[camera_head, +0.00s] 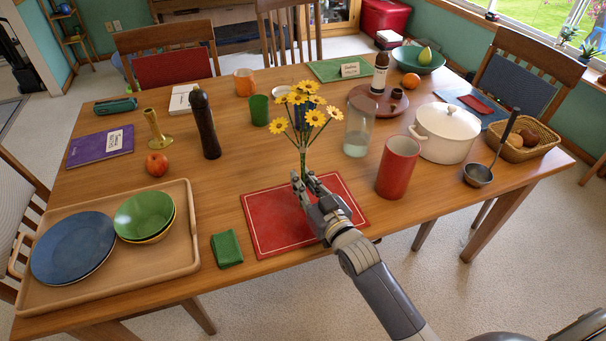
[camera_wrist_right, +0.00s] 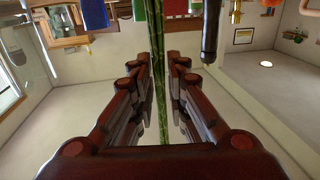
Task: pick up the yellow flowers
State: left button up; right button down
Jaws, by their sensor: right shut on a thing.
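The yellow flowers (camera_head: 306,116) stand upright as a bunch with green stems, above the far edge of the red placemat (camera_head: 262,236) in the head view. My right gripper (camera_head: 303,178) is shut on the lower stems. In the right wrist view the green stems (camera_wrist_right: 158,95) run between the two fingers of the right gripper (camera_wrist_right: 158,62). The lower stem ends are hidden by the gripper in the head view. My left gripper is not in view.
A red cylinder (camera_head: 398,168) and a glass jar (camera_head: 357,130) stand close on the right.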

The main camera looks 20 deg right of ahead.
notch_tip(320, 180, up, 2)
jog(key=shift+r, duration=0.25)
jog(key=s+a+r+b, duration=0.15)
jog(key=s+a, duration=0.55)
jog(key=s, duration=0.7)
jog(key=s+d+r+m+h+p, duration=0.1)
jog(key=s+d+r+m+h, duration=0.1)
jog(key=s+d, duration=0.6)
jog(key=shift+d+r+h, duration=0.3)
jog(key=shift+h, duration=0.4)
jog(key=shift+s, duration=0.1)
